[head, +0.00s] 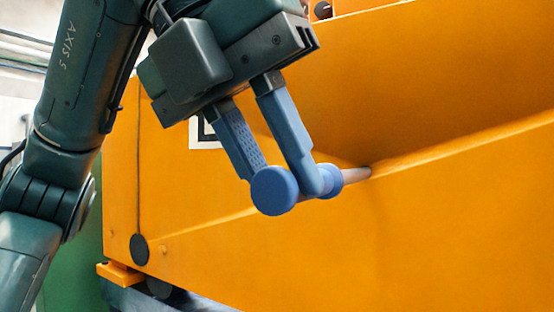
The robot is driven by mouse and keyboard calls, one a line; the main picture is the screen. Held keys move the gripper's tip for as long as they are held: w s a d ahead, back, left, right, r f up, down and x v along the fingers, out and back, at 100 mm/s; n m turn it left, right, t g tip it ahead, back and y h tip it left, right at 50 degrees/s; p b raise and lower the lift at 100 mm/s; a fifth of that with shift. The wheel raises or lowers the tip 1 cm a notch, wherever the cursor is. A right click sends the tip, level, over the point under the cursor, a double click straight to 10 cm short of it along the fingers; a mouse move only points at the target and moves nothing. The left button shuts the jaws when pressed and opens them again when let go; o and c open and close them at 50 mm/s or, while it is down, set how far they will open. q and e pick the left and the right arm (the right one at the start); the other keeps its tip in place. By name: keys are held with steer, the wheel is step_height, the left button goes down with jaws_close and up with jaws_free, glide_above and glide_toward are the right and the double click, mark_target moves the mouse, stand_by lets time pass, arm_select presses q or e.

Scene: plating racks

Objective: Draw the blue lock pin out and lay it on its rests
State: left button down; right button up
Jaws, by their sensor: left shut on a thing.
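The blue lock pin has a round blue head (274,191) and a pale metal shank (356,175). The shank runs to the right into the face of the orange panel (440,210), and its far end is hidden there. My left gripper (285,188) comes down from above and is shut on the pin at its blue head end. Its two blue fingers reach the pin, one behind the head and one to the right. The rests for the pin cannot be made out. My right gripper is not in view.
A black-and-white marker (203,133) is on the orange panel behind my left gripper. A dark round disc (139,249) and a small orange ledge (119,273) are at the panel's lower left. The space just below the pin looks clear.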

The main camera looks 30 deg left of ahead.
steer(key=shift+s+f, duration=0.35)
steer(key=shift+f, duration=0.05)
arm_select(q)
steer(key=c, duration=1.2)
jaws_free()
steer(key=shift+o, duration=0.2)
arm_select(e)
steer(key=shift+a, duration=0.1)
arm_select(q)
steer(key=p+v, duration=0.6)
steer(key=v, duration=0.7)
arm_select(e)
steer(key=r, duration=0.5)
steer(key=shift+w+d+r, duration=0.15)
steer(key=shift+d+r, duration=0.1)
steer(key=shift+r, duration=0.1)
arm_select(q)
steer(key=shift+r, duration=0.1)
